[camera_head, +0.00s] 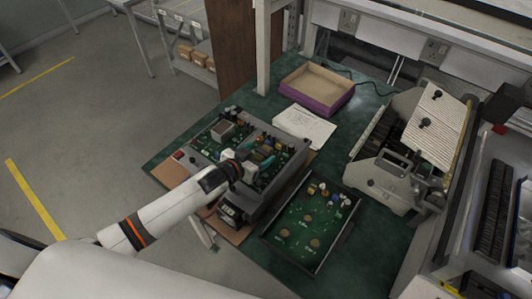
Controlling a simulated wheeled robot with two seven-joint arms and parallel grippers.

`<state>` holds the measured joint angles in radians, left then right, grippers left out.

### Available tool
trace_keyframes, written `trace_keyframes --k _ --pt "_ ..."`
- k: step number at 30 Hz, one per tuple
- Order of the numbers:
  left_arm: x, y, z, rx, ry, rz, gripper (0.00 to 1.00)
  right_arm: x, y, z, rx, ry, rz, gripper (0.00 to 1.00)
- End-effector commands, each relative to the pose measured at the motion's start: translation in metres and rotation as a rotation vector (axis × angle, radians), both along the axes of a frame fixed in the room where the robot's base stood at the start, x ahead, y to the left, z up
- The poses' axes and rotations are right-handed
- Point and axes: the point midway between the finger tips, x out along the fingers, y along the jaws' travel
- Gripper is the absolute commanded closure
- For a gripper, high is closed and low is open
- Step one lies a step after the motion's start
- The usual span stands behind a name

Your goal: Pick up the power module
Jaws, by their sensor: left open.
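A grey open case (264,212) full of green circuit boards and components sits on the green work mat, left of centre. I cannot tell for sure which part is the power module. Small blocks and boards fill the case, among them a pale square block (222,129) at its back left. My left arm comes in from the lower left. Its left gripper (236,168) is open over the front left part of the case and hides what lies under it. I cannot tell whether it touches anything. My right gripper is not in view.
A dark-edged green board tray (312,228) with round pads and small components lies right of the case. A purple-sided box (318,92), a paper sheet (304,126) and a large grey machine (400,150) stand farther back and right. Some mat (372,243) is bare.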

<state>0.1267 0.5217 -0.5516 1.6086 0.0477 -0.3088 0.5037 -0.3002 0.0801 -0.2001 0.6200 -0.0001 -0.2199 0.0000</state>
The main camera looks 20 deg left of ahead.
Motion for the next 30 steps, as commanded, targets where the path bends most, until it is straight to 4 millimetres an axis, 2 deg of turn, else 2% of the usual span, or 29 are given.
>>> trace_keyframes --k 1,6,16,28,30 --pt "0.007 -0.003 0.001 0.000 -0.001 0.000 0.31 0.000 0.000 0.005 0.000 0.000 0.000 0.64" --pt "0.023 -0.008 -0.008 0.000 -0.001 0.000 0.31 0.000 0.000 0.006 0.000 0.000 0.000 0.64" --pt "0.026 -0.009 -0.011 0.000 0.000 0.000 0.33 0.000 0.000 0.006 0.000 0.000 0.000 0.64" --pt "0.026 -0.009 -0.011 0.001 0.000 0.000 0.98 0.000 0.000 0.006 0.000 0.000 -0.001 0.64" --pt "0.026 -0.009 -0.011 0.001 0.000 0.000 1.00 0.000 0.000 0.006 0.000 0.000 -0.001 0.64"
